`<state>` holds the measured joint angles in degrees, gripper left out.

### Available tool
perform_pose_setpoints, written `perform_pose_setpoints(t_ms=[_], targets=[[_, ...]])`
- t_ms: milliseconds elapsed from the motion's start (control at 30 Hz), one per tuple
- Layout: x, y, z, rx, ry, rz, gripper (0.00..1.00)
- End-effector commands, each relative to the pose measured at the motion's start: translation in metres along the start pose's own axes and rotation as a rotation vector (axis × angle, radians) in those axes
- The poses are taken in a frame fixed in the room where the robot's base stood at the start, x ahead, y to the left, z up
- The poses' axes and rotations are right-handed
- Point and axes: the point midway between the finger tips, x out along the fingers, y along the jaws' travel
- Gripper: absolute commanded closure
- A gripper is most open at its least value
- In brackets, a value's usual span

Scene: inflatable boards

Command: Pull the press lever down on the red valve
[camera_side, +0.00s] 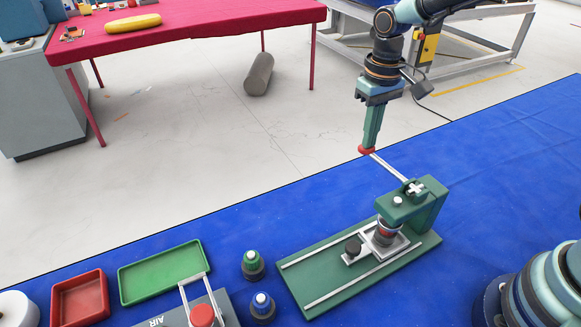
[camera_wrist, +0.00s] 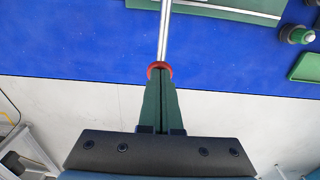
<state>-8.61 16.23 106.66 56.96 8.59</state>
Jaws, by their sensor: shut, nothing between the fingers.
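The green press (camera_side: 427,200) stands on the blue mat. Its silver press lever (camera_side: 390,168) slopes up and left from the pivot to a red knob (camera_side: 366,150). The lever also shows in the wrist view (camera_wrist: 164,30). The red valve (camera_side: 386,232) sits under the press head in a grey holder and is partly hidden. My gripper (camera_side: 368,146) points down with its green fingers shut and empty. Its tips are at the red knob, which also shows in the wrist view (camera_wrist: 159,68); I cannot tell whether they touch it.
Green-topped (camera_side: 252,264) and blue-topped (camera_side: 262,305) valves stand left of the green base plate (camera_side: 310,280). Green (camera_side: 163,272) and red (camera_side: 80,299) trays and a grey AIR unit (camera_side: 215,308) are further left.

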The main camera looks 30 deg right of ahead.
Motion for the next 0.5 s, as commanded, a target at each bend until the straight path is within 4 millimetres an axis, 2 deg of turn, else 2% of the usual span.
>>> perform_pose_setpoints(t_ms=[67,500], targets=[[0.002,0.0,0.002,0.0,-0.009,0.001,1.0],[-0.02,0.0,0.001,0.0,-0.004,0.001,1.0]])
